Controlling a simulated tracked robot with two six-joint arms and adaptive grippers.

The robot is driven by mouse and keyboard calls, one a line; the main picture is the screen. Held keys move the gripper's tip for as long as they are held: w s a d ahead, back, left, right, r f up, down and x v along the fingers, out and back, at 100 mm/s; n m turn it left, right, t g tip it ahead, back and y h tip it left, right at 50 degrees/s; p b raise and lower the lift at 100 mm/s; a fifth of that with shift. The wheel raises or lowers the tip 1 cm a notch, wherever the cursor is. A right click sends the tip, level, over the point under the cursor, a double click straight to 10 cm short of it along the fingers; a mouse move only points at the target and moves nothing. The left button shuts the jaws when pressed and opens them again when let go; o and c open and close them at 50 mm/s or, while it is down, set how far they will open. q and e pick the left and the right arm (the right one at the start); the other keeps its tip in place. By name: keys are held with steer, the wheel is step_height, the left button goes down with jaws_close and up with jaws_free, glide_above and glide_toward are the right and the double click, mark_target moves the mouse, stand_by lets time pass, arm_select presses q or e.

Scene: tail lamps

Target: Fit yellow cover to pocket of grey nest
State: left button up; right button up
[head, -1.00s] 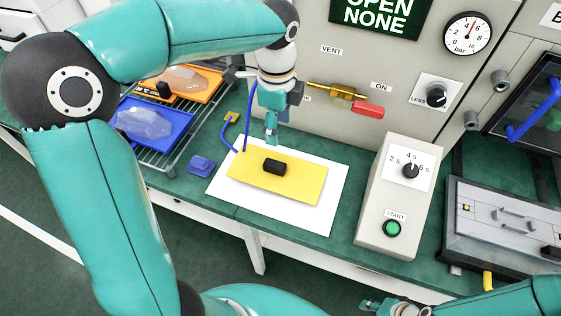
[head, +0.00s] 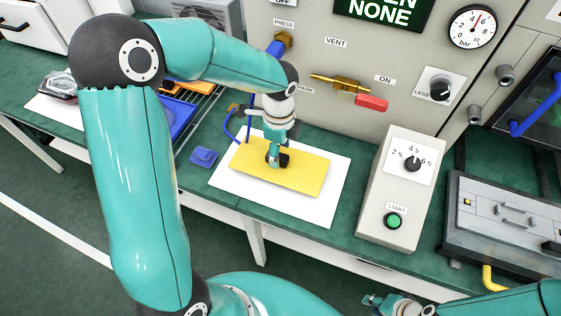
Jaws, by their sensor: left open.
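The yellow cover (head: 305,176) lies flat on a white sheet on the bench, with a black knob (head: 284,160) at its middle. My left gripper (head: 274,163) is open and points down at the knob, its fingers hiding part of it. I cannot tell whether the fingers touch the knob. A grey fixture (head: 485,222) with small handles sits at the right, possibly the grey nest; I cannot make out its pocket. My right gripper (head: 374,302) is small at the bottom edge, away from the cover; its jaw state is unclear.
A grey timer box (head: 378,212) with a green start button stands right of the white sheet (head: 325,207). A blue block (head: 204,156) lies left of the sheet. A wire rack with a blue tray (head: 183,118) is partly behind my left arm. A panel with a red-handled valve (head: 371,103) stands behind.

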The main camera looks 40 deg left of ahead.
arm_select(q)
step_height(320, 180, down, 3)
steer(key=shift+w+a+f, duration=0.1)
steer(key=shift+f, duration=0.1)
jaws_close()
